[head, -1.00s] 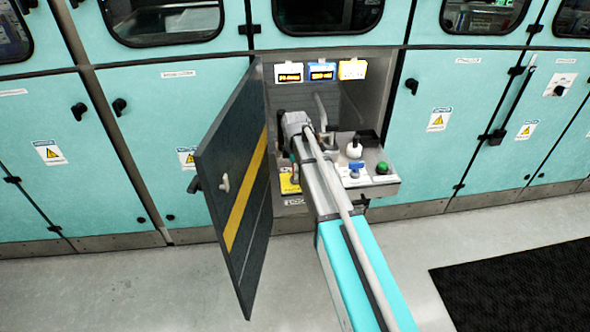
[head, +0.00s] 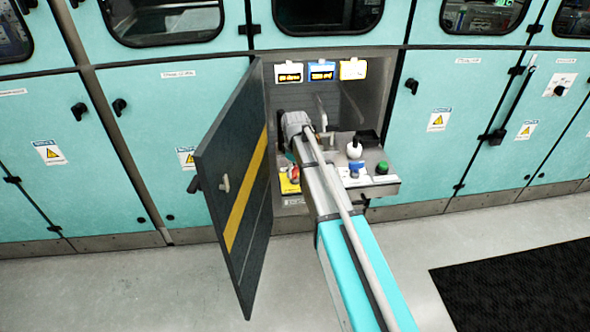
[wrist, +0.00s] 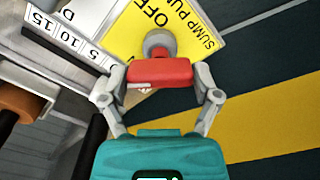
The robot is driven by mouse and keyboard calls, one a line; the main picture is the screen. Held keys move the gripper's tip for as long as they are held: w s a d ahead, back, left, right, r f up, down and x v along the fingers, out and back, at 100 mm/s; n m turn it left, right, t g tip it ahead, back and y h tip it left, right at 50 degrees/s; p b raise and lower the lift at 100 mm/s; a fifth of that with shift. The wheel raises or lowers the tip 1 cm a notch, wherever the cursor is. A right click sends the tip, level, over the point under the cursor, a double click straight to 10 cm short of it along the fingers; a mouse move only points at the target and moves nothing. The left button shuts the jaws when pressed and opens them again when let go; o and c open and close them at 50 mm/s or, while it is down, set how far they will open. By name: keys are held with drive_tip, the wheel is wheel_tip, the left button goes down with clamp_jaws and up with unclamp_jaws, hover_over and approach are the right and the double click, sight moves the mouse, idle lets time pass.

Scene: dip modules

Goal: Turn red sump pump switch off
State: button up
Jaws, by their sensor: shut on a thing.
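The red sump pump switch (wrist: 160,71) is a red handle on a round grey hub, over a yellow plate (wrist: 127,32) with the words "OFF" and "SUMP PU". My gripper (wrist: 162,84) has one finger on each side of the red handle and is shut on it. In the head view a bit of the red switch (head: 294,173) shows at the left of my arm, above the yellow plate (head: 287,187). My arm hides the gripper's fingers there. Part of the plate's lettering is hidden by the switch.
An open dark door (head: 240,190) with a yellow stripe stands close to the left of my arm. The panel also bears a white-topped knob (head: 354,149), a blue knob (head: 356,168) and a green button (head: 382,168). Lit displays (head: 290,73) hang above. Floor on the right is partly clear.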

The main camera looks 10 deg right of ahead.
drive_tip(key=m, duration=0.4)
drive_tip(key=shift+m, duration=0.3)
drive_tip(key=m, duration=0.5)
idle(0.3)
drive_tip(key=o, duration=1)
drive_tip(key=shift+c, duration=0.2)
